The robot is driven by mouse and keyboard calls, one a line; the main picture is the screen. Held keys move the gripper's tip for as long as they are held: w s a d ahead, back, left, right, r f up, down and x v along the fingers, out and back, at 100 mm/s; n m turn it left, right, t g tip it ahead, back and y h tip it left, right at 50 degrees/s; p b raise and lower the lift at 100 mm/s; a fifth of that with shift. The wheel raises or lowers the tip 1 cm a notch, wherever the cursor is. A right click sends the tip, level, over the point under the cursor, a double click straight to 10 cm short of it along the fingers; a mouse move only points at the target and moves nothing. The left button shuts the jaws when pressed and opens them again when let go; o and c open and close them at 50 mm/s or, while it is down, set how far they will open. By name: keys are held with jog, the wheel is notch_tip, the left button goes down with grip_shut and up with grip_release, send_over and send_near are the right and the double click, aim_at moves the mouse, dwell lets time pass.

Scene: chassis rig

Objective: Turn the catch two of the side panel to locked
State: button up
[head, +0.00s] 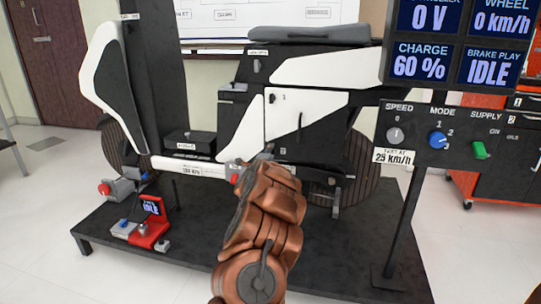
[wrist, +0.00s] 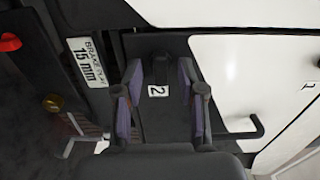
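The side panel (head: 304,115) is white and stands upright on the rig in the head view, with catch one (head: 272,98) at its upper left. The label 2 (head: 283,150) marks the area of catch two near its lower edge. In the wrist view, my gripper (wrist: 160,78) is open, its purple-padded fingers on either side of the label 2 (wrist: 157,91). A dark piece (wrist: 160,64), apparently catch two, shows between the fingertips. I cannot tell whether they touch it or which way it is turned. My arm covers part of this area in the head view.
A bent dark handle (wrist: 245,132) sticks out right of my gripper. The brake play label (wrist: 88,62) and a red knob (wrist: 10,42) lie left. In the head view, a display and control panel (head: 445,130) stands right; a red brake unit (head: 150,228) is on the dark base.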

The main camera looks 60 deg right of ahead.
jog(key=shift+w+d, duration=0.15)
jog(key=shift+d, duration=0.2)
grip_shut()
dwell(0.3)
